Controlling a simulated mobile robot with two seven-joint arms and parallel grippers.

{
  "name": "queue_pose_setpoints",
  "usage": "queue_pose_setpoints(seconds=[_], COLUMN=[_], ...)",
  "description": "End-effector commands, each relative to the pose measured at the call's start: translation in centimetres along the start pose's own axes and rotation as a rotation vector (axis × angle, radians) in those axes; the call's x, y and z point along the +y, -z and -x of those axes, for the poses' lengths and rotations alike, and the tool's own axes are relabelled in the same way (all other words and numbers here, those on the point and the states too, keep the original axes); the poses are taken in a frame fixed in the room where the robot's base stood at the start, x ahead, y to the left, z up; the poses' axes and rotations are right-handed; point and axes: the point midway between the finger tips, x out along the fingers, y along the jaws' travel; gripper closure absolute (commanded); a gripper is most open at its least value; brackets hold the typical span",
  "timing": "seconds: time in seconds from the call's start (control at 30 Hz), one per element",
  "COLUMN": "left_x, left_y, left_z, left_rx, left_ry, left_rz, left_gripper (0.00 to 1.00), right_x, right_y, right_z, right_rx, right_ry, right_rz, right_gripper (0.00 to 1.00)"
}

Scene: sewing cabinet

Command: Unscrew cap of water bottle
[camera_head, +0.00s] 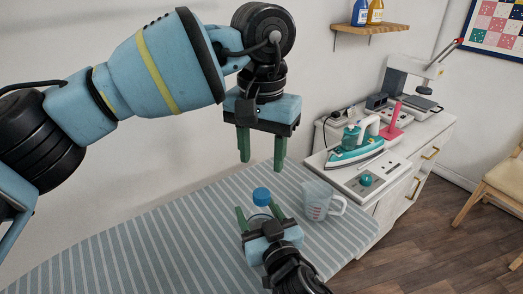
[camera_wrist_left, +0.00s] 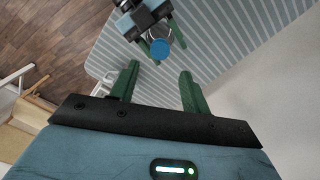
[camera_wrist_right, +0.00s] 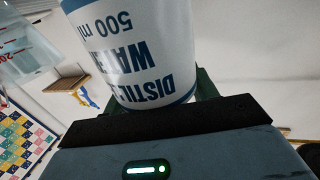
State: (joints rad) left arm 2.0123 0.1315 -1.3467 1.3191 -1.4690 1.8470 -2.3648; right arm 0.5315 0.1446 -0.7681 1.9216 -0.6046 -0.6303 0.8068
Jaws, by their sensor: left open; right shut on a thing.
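The water bottle's blue cap (camera_head: 262,196) shows in the head view between the green fingers of my right gripper (camera_head: 260,213). My right gripper is shut on the bottle; the bottle's white body (camera_wrist_right: 145,45) with blue "DISTILLED WATER 500 ml" lettering fills the right wrist view. Most of the body is hidden in the head view. My left gripper (camera_head: 262,158) is open and empty, fingers pointing down, above the cap and apart from it. In the left wrist view the cap (camera_wrist_left: 160,48) lies beyond the open fingers (camera_wrist_left: 157,85).
A clear measuring jug (camera_head: 318,203) stands on the striped ironing board (camera_head: 130,240), right of the bottle. The board's left part is clear.

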Motion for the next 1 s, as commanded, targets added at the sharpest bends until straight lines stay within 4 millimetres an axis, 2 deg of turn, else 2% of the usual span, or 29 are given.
queue_pose_setpoints(seconds=[0.2, 0.47, 1.0], left_x=[0.0, 0.0, 0.0], left_y=[0.0, 0.0, 0.0], left_z=[0.0, -0.5, -7.1], left_rx=[-0.001, -0.002, -0.002], left_ry=[0.000, 0.000, 0.000], left_rz=[-0.102, -0.108, -0.106], left_gripper=[0.53, 0.53, 0.53], right_x=[0.0, 0.0, 0.0], right_y=[-0.1, -0.1, -0.1], right_z=[0.0, 0.0, 0.0], right_rx=[-0.002, -0.002, -0.002], right_ry=[-0.001, 0.000, 0.000], right_rz=[0.001, 0.001, 0.001], right_gripper=[1.00, 1.00, 1.00])
